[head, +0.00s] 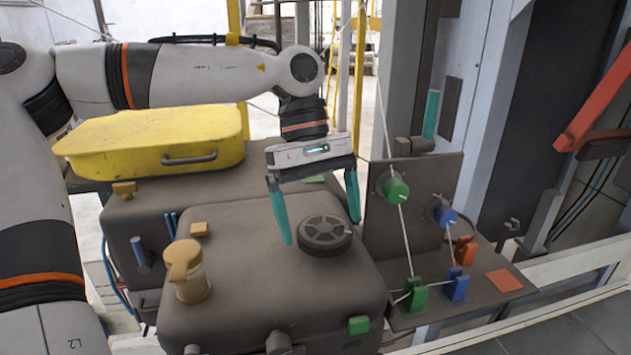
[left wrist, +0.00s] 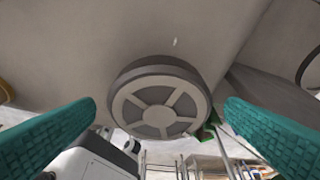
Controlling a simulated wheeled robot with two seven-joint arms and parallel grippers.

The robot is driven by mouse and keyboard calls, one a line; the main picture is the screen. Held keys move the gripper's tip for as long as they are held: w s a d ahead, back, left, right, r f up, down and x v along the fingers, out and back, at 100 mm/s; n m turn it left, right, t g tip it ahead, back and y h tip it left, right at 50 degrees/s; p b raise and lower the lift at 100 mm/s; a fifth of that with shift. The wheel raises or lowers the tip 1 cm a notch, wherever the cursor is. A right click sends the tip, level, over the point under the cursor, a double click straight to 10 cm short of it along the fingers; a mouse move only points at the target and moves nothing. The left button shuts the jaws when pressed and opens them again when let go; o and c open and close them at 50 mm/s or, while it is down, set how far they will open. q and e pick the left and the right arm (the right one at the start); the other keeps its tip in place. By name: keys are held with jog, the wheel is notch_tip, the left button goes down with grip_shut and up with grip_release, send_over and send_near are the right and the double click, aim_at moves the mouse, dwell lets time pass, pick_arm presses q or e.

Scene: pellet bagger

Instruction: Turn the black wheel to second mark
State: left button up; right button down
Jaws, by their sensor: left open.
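The black wheel (head: 325,236) is a dark round disc with a spoked, lighter grey face, on top of the front grey-brown housing (head: 250,285). My left gripper (head: 321,229) points down over it, its teal fingers spread wide, one to the wheel's left and one to its right. In the left wrist view the wheel (left wrist: 160,103) lies between the two open fingers, with a gap on each side, so they do not grip it. A small pale mark (left wrist: 176,42) shows on the housing near the rim. The other marks cannot be made out. My right gripper is not in view.
A yellow cover (head: 150,140) lies behind. To the right is a panel with green (head: 395,188) and blue (head: 444,215) pulleys, cords and coloured levers. An orange-red bar (head: 597,105) juts in at far right.

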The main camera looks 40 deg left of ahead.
pick_arm(q)
jog(key=v, duration=1.1)
